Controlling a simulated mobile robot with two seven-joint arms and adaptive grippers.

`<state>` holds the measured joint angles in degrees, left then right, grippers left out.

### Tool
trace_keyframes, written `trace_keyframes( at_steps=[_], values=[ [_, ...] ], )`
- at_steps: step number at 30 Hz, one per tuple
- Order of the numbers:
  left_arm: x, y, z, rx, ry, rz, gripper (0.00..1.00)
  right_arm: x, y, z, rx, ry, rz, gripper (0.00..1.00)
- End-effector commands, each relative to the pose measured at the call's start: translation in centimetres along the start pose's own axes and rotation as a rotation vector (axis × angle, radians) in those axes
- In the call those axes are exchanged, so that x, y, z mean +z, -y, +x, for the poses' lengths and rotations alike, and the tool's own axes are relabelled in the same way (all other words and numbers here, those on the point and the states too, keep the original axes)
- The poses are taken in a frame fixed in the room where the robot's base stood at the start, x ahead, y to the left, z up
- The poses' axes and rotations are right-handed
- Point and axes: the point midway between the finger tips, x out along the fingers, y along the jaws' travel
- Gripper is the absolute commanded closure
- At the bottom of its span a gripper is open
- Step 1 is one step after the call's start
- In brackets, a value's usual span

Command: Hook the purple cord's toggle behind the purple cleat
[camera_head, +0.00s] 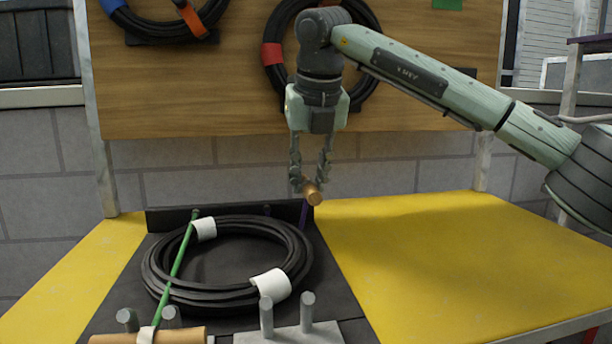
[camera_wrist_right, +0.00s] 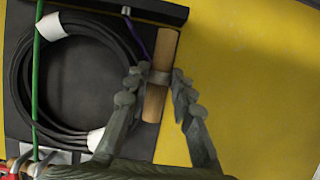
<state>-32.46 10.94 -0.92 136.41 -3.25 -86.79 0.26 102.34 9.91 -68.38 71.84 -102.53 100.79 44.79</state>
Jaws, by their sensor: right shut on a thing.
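My right gripper (camera_head: 312,188) is shut on a wooden toggle (camera_head: 315,197) above the back right corner of the black mat. In the wrist view the toggle (camera_wrist_right: 154,102) lies between the gripper's fingertips (camera_wrist_right: 160,77), with a grey band around its middle. The purple cord (camera_head: 303,214) runs from the back of the mat up toward the toggle; it also shows in the wrist view (camera_wrist_right: 138,36). A grey cleat with two upright posts (camera_head: 287,316) stands at the front right of the mat, clear of any toggle. No purple shows on it. My left gripper is out of view.
A black cable coil (camera_head: 160,274) with white bands lies on the black mat (camera_head: 338,285). A green cord (camera_head: 176,262) crosses it to another wooden toggle (camera_head: 185,335) at the front left posts. The yellow surface (camera_head: 440,255) at right is clear. Coils hang on the wooden board (camera_head: 200,85).

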Motion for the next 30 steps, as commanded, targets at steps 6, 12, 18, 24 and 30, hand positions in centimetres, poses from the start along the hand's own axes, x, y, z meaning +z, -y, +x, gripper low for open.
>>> trace_keyframes(
  at_steps=[6, 12, 18, 24, 30],
  values=[
    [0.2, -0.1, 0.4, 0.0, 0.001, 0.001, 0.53, -0.7, -0.1, -0.2, 0.022, 0.0, -0.051, 1.0],
    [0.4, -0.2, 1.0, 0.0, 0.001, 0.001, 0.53, -2.5, -0.7, -0.9, 0.083, 0.001, -0.198, 1.0],
    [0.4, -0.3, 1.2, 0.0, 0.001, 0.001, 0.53, -4.3, -1.2, -1.8, 0.143, 0.001, -0.343, 1.0],
    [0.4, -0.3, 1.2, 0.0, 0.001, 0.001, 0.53, -6.0, -1.8, -2.6, 0.203, 0.001, -0.489, 1.0],
    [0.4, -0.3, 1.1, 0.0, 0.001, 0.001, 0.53, -7.8, -2.3, -3.3, 0.263, 0.001, -0.635, 1.0]
  ],
)
